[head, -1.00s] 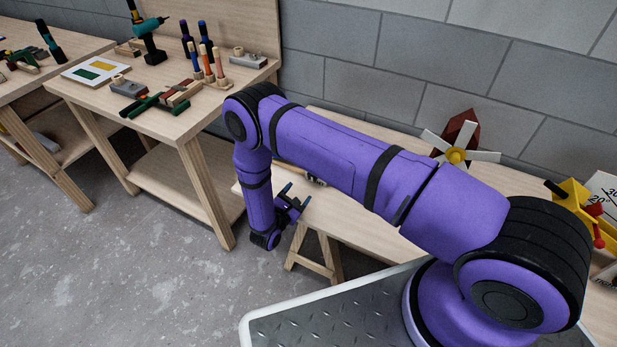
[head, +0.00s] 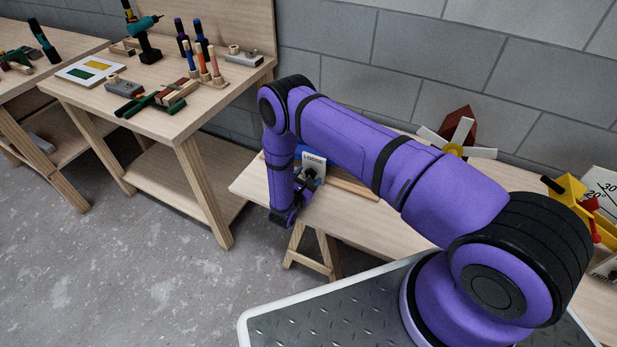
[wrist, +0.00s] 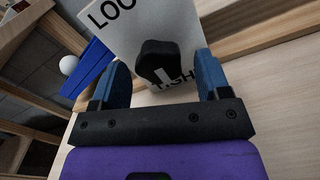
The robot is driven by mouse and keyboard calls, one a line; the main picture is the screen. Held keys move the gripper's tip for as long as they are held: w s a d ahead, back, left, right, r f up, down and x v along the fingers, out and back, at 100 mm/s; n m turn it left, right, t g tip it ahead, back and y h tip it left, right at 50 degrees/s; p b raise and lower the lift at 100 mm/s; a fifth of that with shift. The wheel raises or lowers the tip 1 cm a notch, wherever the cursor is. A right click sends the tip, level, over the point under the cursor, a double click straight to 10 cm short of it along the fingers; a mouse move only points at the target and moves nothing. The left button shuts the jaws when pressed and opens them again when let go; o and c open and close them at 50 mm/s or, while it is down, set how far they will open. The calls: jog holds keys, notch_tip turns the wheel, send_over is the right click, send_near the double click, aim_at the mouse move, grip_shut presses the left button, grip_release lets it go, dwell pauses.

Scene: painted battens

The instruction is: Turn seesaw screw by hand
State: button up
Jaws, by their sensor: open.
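A black knob (wrist: 157,62) with a pale mark stands in front of a white plate (wrist: 187,22), and is likely the seesaw screw. The plate carries partly hidden lettering starting "LOO" and "TIGH"; it also shows in the head view (head: 313,160). My gripper (wrist: 162,74) is open, with one blue finger on each side of the knob and a visible gap to each. In the head view my gripper (head: 304,188) is at the plate, near the bench's left end, and my arm hides the knob. A blue part (wrist: 88,66) lies left of the plate.
The bench (head: 243,183) runs along a grey block wall. A wooden bar (head: 352,188) lies right of the plate. Farther right are a white-bladed propeller (head: 455,150) and a yellow device (head: 570,205). A white ball (wrist: 68,65) shows at the left in the wrist view.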

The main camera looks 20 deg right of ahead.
jog(key=shift+w+d, duration=0.15)
jog(key=shift+d, duration=0.05)
jog(key=c, duration=0.9)
jog(key=shift+c, duration=0.2)
